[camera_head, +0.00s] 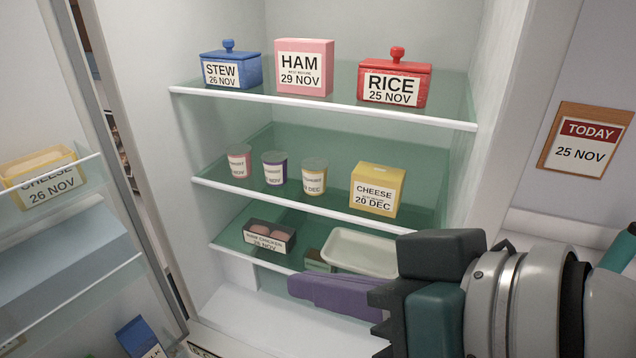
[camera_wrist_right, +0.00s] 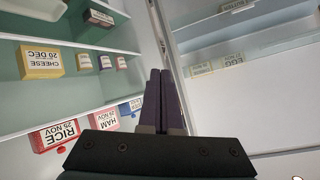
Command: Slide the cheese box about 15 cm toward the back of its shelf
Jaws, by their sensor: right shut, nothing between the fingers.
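The yellow cheese box (camera_head: 376,190), labelled 20 DEC, stands upright at the right end of the middle shelf (camera_head: 330,211), near its front edge. It also shows, upside down, at the left of the right wrist view (camera_wrist_right: 40,61). My right gripper (camera_head: 296,287) has purple fingers, shut and empty. It points left in front of the lowest shelf, below the cheese box and apart from it. In the right wrist view its closed fingers (camera_wrist_right: 159,78) point into open space. My left gripper is not in view.
Three yogurt cups (camera_head: 274,168) stand left of the box. The top shelf holds a stew pot (camera_head: 230,68), ham (camera_head: 304,66) and rice (camera_head: 394,82). Below are raw chicken (camera_head: 268,237) and a white tray (camera_head: 358,251). Another cheese (camera_head: 44,172) sits in the open door. Glass behind the box looks clear.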

